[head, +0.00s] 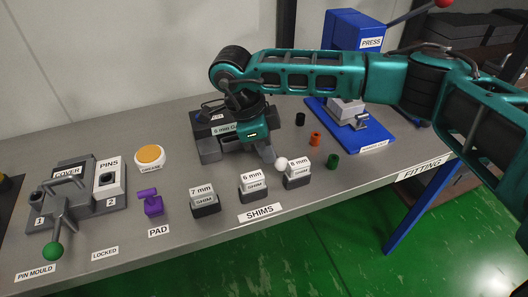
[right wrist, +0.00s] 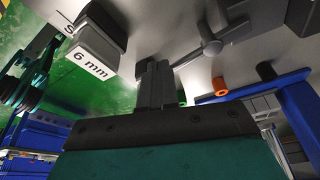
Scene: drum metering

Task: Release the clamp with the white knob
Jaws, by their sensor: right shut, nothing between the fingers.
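The white knob (head: 281,164) shows in the head view just right of my right gripper's lower end, beside the 6 mm shims. My right gripper (head: 268,155) points down there, shut with nothing between its fingers. Whether it touches the knob I cannot tell. The grey clamp fixture (head: 211,152) is behind it, largely hidden by my right arm. In the right wrist view, the shut fingers (right wrist: 155,85) are close to a grey bar with a round hub (right wrist: 212,47). I cannot tell whether that hub is the knob. My left gripper is not in view.
Shim blocks marked 7 mm (head: 203,200) and 6 mm (head: 252,187) stand along the front. Orange (head: 315,139) and green (head: 333,161) cylinders stand to the right, before the blue press (head: 355,35). The pin mould with its green-knobbed handle (head: 53,250) is at left.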

